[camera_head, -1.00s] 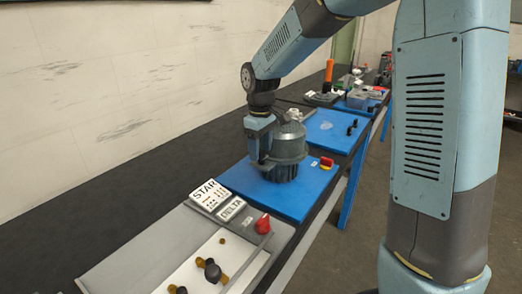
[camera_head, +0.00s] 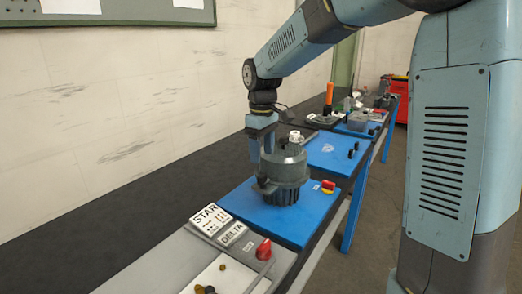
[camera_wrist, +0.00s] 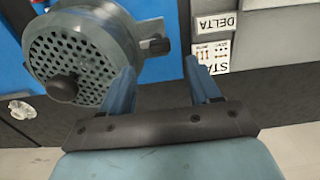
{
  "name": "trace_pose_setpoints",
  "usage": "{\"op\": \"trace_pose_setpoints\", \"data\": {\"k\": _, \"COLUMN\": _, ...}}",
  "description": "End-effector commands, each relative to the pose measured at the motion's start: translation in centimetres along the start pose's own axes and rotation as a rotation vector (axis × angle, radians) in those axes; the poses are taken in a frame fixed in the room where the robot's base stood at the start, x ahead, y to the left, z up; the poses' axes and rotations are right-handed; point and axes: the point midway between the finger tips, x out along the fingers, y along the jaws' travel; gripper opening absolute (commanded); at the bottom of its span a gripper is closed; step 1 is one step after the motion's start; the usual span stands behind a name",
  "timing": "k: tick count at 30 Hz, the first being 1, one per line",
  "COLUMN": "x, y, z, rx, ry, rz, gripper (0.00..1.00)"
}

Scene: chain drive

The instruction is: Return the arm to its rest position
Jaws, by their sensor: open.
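Whether a finger touches the motor's housing is not clear. My upper arm reaches over the bench from the right.
A panel with STAR (camera_head: 209,217) and DELTA (camera_head: 232,234) labels and a red knob (camera_head: 263,249) lies in front. A red-yellow switch (camera_head: 328,187) sits right of the motor. Another blue board (camera_head: 330,153) and an orange-handled tool (camera_head: 329,95) stand farther back. The dark bench top at left is clear.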

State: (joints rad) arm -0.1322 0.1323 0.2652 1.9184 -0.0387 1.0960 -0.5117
Motion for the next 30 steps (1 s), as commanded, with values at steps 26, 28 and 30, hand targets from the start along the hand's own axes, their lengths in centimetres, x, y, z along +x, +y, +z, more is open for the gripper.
{"op": "trace_pose_setpoints", "data": {"k": 26, "x": -7.1, "y": -3.7, "z": 19.3, "rx": 0.544, "ry": 0.232, "rz": 0.188, "gripper": 0.62}}
{"op": "trace_pose_setpoints", "data": {"k": 28, "x": -7.2, "y": -4.4, "z": 21.0, "rx": 0.595, "ry": 0.262, "rz": 0.198, "gripper": 0.62}}
{"op": "trace_pose_setpoints", "data": {"k": 30, "x": -7.2, "y": -5.0, "z": 22.6, "rx": 0.644, "ry": 0.290, "rz": 0.207, "gripper": 0.62}}
